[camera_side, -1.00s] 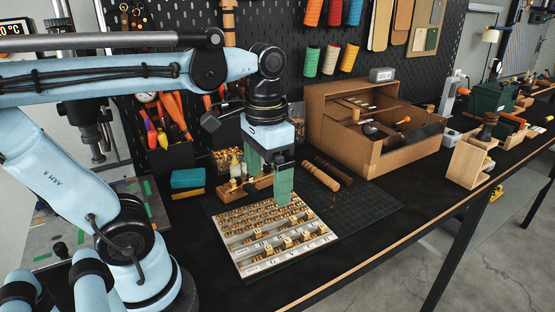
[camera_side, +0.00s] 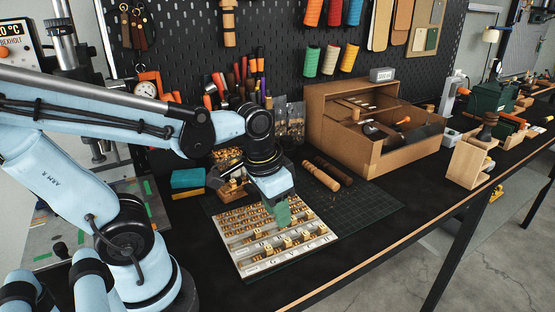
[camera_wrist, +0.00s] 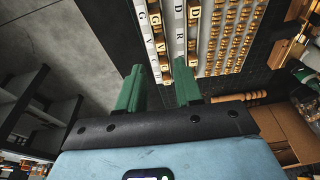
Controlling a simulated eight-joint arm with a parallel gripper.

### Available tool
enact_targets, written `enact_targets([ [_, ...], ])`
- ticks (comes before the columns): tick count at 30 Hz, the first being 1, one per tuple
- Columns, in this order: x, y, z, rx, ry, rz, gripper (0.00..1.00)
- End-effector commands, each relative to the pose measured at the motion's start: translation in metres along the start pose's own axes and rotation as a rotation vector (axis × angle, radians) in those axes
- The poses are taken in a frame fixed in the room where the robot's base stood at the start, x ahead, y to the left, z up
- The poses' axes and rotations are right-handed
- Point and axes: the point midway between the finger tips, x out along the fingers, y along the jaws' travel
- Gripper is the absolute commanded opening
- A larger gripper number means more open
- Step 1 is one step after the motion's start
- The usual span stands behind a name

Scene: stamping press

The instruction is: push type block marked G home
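The type tray (camera_side: 258,268) is a pale board with rows of brass type blocks and printed letters, lying on the green mat. My gripper (camera_side: 281,217) is tilted low over the right middle of the tray. In the wrist view my gripper (camera_wrist: 160,76) has its two green fingers apart, with no block held between them. The tray (camera_wrist: 169,45) stretches beyond the fingertips there. A brass block (camera_wrist: 156,18) that seems to be marked G stands in the left row, beside a printed G. Whether the fingers touch any block cannot be told.
A cardboard box (camera_side: 345,130) stands behind the tray at right. Two wooden rods (camera_side: 327,174) lie on the mat behind the tray. A small wooden stand (camera_side: 235,194) sits at its back left. The mat (camera_side: 368,210) is clear at right.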

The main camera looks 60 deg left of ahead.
Motion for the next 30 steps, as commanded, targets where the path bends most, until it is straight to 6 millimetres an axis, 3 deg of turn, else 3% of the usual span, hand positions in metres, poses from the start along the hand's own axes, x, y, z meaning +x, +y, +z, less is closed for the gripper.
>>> enact_targets([
  [7,0.006,-0.002,0.019,0.016,-0.205,0.013,0.34],
  [14,0.019,-0.002,0.023,0.017,-0.219,0.014,0.34],
  [30,0.076,-0.002,0.035,0.017,-0.216,0.014,0.34],
])
